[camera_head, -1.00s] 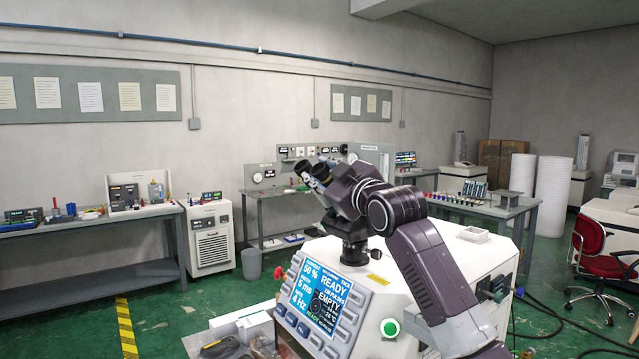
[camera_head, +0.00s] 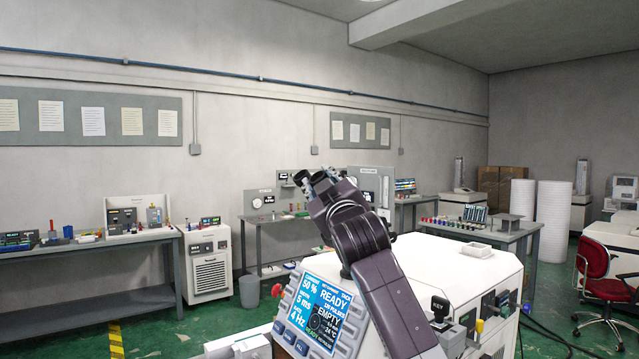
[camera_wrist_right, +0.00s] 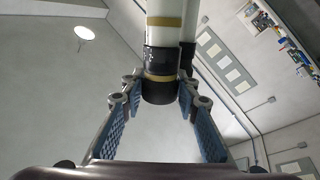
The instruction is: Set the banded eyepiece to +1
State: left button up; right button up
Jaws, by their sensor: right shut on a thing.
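The banded eyepiece (camera_wrist_right: 162,60) is a black and white tube with gold bands, top centre in the right wrist view. My right gripper (camera_wrist_right: 159,82) is shut on its dark end, with a blue-padded finger on either side. A second eyepiece tube (camera_wrist_right: 188,45) shows partly behind it. In the head view the eyepieces (camera_head: 302,178) stick up left of my right wrist, which covers most of the microscope; the fingertips are hard to make out there. The dioptre marks are too small to read. My left gripper is not in view.
The white machine (camera_head: 440,262) under the microscope has a screen (camera_head: 317,308) reading READY and EMPTY. A key switch (camera_head: 440,308) stands on its right side. Benches (camera_head: 85,243) line the back wall, and a red chair (camera_head: 596,270) is at the right.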

jog(key=o, duration=1.2)
jog(key=v, duration=1.2)
jog(key=shift+a+r, duration=0.1)
